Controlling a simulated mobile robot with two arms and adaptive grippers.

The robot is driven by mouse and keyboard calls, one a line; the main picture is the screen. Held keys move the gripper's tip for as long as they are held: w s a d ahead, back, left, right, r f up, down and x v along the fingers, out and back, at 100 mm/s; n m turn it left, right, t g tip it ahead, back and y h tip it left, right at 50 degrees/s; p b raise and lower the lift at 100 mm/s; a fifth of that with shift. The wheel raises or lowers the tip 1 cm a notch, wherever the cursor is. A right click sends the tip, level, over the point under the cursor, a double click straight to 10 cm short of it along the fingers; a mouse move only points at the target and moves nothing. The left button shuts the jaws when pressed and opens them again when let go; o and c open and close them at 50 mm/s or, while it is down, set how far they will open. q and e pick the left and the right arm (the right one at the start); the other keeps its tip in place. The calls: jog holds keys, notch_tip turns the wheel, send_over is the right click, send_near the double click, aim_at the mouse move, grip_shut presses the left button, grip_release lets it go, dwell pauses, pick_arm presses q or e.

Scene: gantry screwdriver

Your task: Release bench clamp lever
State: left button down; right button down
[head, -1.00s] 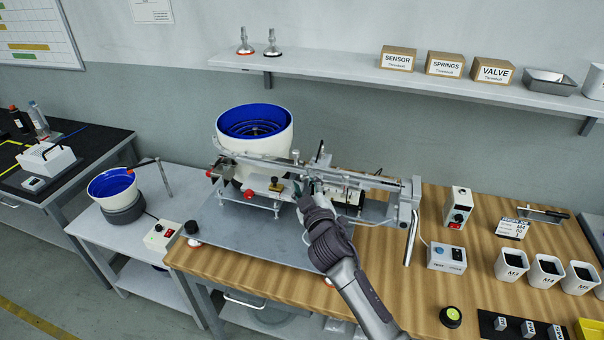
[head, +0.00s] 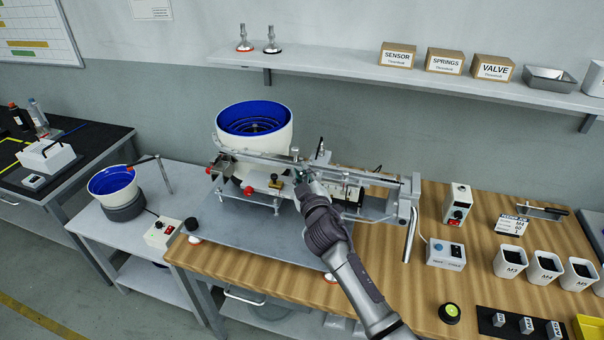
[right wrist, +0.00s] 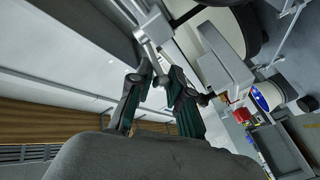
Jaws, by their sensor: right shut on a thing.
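My right gripper (head: 302,174) is at the middle of the gantry rig (head: 350,178), in front of its long rail. In the right wrist view its dark green fingers (right wrist: 160,88) are shut on a small grey metal part, which looks like the clamp lever (right wrist: 153,52). The fingers cover part of it, so its exact angle is hard to tell. In the head view my wrist hides most of the lever. My left gripper is not in view.
A white feeder bowl with a blue inside (head: 254,128) stands behind the rail on the left. A control box (head: 446,254) and white bins (head: 510,263) stand to the right. The shelf (head: 330,72) is above. The wooden bench front (head: 400,290) is partly clear.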

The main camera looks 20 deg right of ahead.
aim_at(303, 176)
jog(key=n+y+p, duration=0.1)
jog(key=y+p, duration=0.1)
jog(key=s+n+y+p, duration=0.1)
jog(key=p, duration=0.1)
jog(key=shift+d+r+n+y, duration=0.1)
jog(key=shift+d+n+y, duration=0.1)
jog(key=shift+n+y, duration=0.15)
jog(key=shift+s+d+n+g+y+p, duration=0.15)
jog(key=shift+n+g+y+p, duration=0.15)
jog(key=shift+y, duration=0.35)
jog(key=shift+s+a+n+g+y+p, duration=0.1)
jog(key=shift+n+g+y+p, duration=0.1)
jog(key=shift+n+y+p, duration=0.3)
jog(key=shift+s+d+f+n+g+y, duration=0.15)
jog(key=shift+n+y, duration=0.2)
jog(key=shift+y, duration=0.25)
jog(key=shift+s+d+f+n+g+y, duration=0.15)
jog(key=shift+n+y, duration=0.15)
jog(key=shift+y, duration=0.3)
jog(key=shift+s+d+n+g+y+b, duration=0.1)
jog(key=shift+s+n+g+y+b, duration=0.15)
jog(key=shift+n+g+y, duration=0.45)
jog(key=shift+s+n+g+y+b, duration=0.25)
jog(key=shift+n+y, duration=0.25)
jog(key=shift+y, duration=0.5)
jog(key=shift+w, duration=0.1)
jog(key=c, duration=1.1)
grip_release()
